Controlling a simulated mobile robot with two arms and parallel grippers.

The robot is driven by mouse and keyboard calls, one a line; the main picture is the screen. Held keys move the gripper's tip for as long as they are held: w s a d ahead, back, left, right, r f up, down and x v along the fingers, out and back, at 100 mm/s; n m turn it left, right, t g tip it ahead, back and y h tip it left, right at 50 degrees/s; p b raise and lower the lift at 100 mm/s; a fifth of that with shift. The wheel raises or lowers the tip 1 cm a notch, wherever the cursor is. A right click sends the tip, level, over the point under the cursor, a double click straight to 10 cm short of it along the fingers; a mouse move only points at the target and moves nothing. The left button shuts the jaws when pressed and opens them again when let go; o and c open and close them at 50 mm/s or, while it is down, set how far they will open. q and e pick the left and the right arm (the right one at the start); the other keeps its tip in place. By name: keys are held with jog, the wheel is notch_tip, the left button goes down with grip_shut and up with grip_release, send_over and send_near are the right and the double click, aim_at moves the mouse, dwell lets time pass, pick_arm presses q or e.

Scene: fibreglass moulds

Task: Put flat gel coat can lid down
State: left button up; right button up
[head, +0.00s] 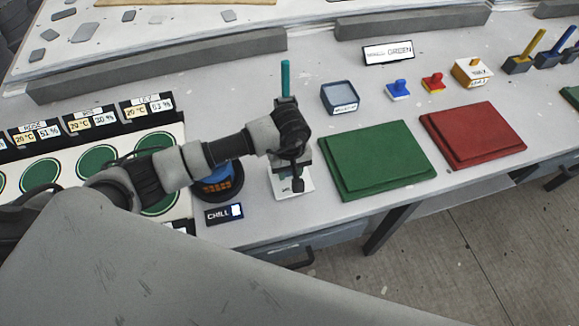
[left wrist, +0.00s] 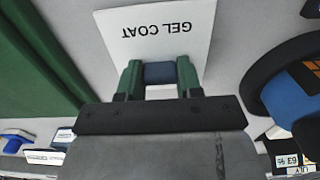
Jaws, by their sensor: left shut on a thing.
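My left gripper (head: 298,184) reaches down over a white card (head: 278,184) at the front of the table, left of the green mould. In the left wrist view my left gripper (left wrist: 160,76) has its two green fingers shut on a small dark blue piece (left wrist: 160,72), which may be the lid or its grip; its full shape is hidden. The white card (left wrist: 157,32) lies just beyond the fingers and reads GEL COAT, upside down in that view. I cannot tell whether the held piece touches the card. No can is clearly visible. My right gripper is not in view.
A green mould (head: 375,158) and a red mould (head: 473,134) lie to the right. A round dark and blue item (head: 218,184) and a CHILL sign (head: 223,214) stand left. A teal-handled tool (head: 286,78) stands upright behind the gripper. A grey tray (head: 340,97) is behind the green mould.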

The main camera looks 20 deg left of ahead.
pick_arm(q)
jog(key=shift+f, duration=0.15)
jog(key=o, duration=0.9)
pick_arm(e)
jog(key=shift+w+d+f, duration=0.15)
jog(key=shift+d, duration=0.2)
pick_arm(q)
jog(key=shift+r, duration=0.3)
notch_tip(320, 180, up, 12)
jog(key=b, duration=0.2)
jog(key=shift+b, duration=0.35)
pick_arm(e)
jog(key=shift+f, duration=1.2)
pick_arm(q)
jog(key=shift+f, duration=0.15)
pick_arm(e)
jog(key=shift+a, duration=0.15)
